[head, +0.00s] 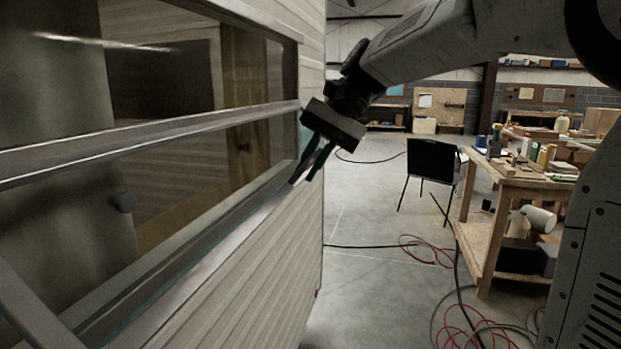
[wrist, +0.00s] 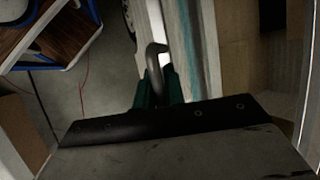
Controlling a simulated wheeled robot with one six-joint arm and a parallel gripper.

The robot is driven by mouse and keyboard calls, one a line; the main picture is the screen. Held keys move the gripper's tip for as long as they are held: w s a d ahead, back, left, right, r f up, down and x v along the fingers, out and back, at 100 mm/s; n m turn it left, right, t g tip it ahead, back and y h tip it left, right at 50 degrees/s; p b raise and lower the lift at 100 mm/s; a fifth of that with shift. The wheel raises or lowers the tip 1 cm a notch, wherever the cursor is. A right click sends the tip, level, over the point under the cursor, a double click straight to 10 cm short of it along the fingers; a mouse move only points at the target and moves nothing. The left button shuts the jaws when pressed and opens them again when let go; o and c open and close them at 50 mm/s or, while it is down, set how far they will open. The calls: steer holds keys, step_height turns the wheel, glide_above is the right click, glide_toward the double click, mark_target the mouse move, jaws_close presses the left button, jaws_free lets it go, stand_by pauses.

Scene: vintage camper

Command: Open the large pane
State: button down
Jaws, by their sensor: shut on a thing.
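The camper window fills the left of the head view, with a metal bar (head: 150,140) between its upper glazed part (head: 165,70) and lower glazed part (head: 190,185). I cannot tell for sure which part is the large pane, or whether it stands ajar. My gripper (head: 308,170) is at the right end of the window, by the frame's lower corner, fingers pointing down. In the wrist view my gripper (wrist: 158,92) is shut on a dark curved handle (wrist: 157,62) beside a pale frame edge with a teal strip (wrist: 185,45). The fingers hide the handle's lower part.
The camper's ribbed wall (head: 265,270) runs below the window.

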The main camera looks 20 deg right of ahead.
steer(key=shift+s+d+r, duration=0.15)
steer(key=shift+r, duration=0.35)
steer(key=shift+s+d+r, duration=0.1)
steer(key=shift+d+r, duration=0.05)
steer(key=shift+r, duration=0.35)
steer(key=c, duration=1.5)
jaws_free()
steer(key=shift+r, duration=0.1)
steer(key=v, duration=0.7)
steer(key=shift+d+r, duration=0.3)
